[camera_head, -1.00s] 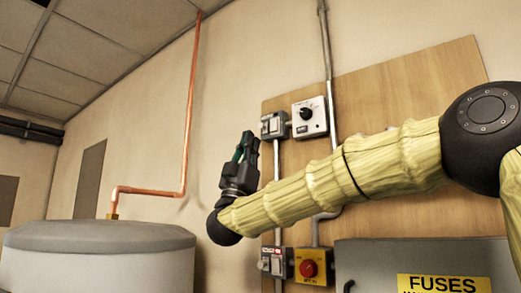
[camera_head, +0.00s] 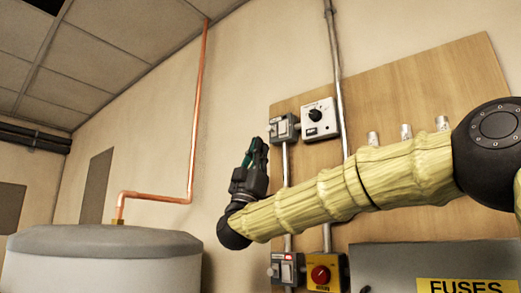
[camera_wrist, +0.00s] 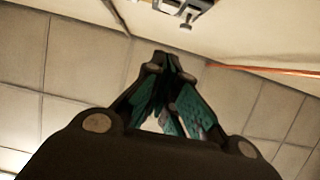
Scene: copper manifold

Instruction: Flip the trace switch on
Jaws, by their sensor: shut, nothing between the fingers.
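Two grey switch boxes are on the left of the wooden board: an upper one (camera_head: 284,128) and a lower one (camera_head: 287,268). Their labels are too small to read, so I cannot tell which is the trace switch. My gripper (camera_head: 258,142) is shut and empty, pointing up, just left of and slightly below the upper box in the head view. In the wrist view the gripper fingertips (camera_wrist: 172,62) meet below a grey switch box (camera_wrist: 184,12), which is cut by the top edge. A gap shows between fingertips and box.
A white dial box (camera_head: 320,120) adjoins the upper switch box. A red knob on a yellow box (camera_head: 322,272) is beside the lower one. A grey fuse cabinet (camera_head: 395,262) is lower right. A copper pipe (camera_head: 197,120) and a tank (camera_head: 100,262) stand left.

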